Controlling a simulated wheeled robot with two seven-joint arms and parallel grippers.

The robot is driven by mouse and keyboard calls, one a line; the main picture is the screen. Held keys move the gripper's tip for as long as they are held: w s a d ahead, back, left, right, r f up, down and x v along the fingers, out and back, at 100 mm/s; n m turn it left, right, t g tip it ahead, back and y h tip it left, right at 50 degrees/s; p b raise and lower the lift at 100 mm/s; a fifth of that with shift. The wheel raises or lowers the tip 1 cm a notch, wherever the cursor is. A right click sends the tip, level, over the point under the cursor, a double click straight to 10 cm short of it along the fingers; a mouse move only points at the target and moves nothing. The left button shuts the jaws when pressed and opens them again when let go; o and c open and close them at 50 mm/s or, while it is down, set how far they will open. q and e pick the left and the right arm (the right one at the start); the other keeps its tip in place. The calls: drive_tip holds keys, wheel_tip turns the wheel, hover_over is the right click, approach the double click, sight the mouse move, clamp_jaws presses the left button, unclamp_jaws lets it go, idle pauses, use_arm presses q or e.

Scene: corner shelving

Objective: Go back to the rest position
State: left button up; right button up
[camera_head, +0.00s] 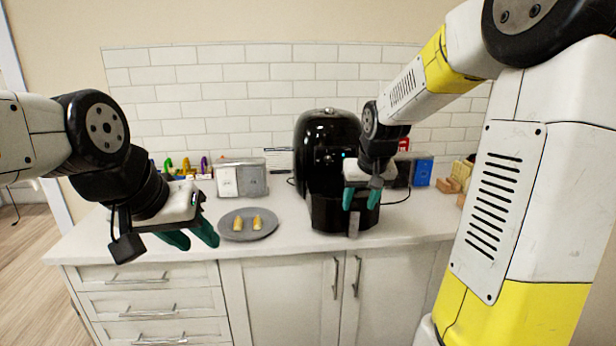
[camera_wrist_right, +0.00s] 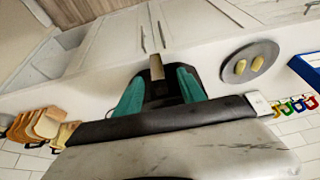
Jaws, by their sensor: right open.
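My left gripper (camera_head: 199,242) is over the left part of the counter, left of the grey plate. Its teal fingers look apart, with nothing between them. My right gripper (camera_head: 360,201) is open in front of the black air fryer (camera_head: 318,140), over its drawer front. In the right wrist view, its two teal fingers (camera_wrist_right: 160,76) stand on either side of the air fryer's handle (camera_wrist_right: 157,67); I cannot tell whether they touch it. The handle (camera_head: 353,222) also shows below the fingers in the head view.
A grey round plate (camera_head: 268,229) with two small yellow pieces (camera_head: 257,222) lies between my left gripper and the air fryer. A toaster (camera_head: 241,178) stands behind it. Cabinets lie below the counter.

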drive_tip(key=s+a+r+y, duration=0.1)
drive_tip(key=s+a+r, duration=0.1)
drive_tip(key=s, duration=0.9)
drive_tip(key=s+a+r+t, duration=0.1)
drive_tip(key=s+r, duration=0.4)
drive_tip(key=s, duration=0.6)
drive_tip(key=shift+s+a+y, duration=0.25)
drive_tip(key=shift+a+y, duration=0.15)
drive_tip(key=shift+a, duration=0.25)
